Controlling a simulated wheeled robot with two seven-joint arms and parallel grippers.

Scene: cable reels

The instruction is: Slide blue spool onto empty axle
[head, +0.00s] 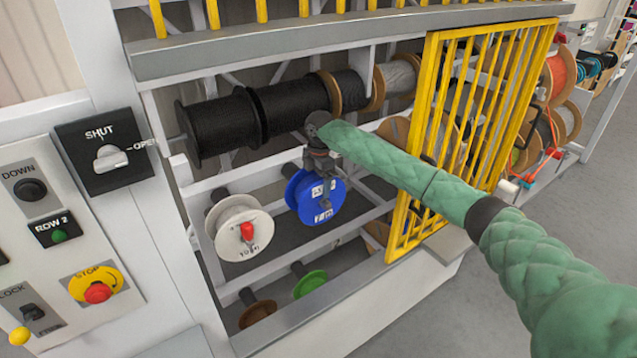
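The blue spool (331,205) hangs upright in the middle row of the rack, its round face with white labels toward me. My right gripper (321,168) is at its upper edge, overlapping it in this view. The fingertips are dark and small, so I cannot tell whether they grip it. A dark axle (290,170) shows just behind and left of the blue spool. I cannot tell whether the spool is around it or only in front of it. No clearly bare axle shows. My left gripper is out of view.
A white spool (243,229) with a red hub piece is left of the blue one. Brown (257,314) and green (311,284) spools sit below. Black cable reels (222,125) fill the row above. A yellow barred gate (474,120) stands to the right, behind my arm.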

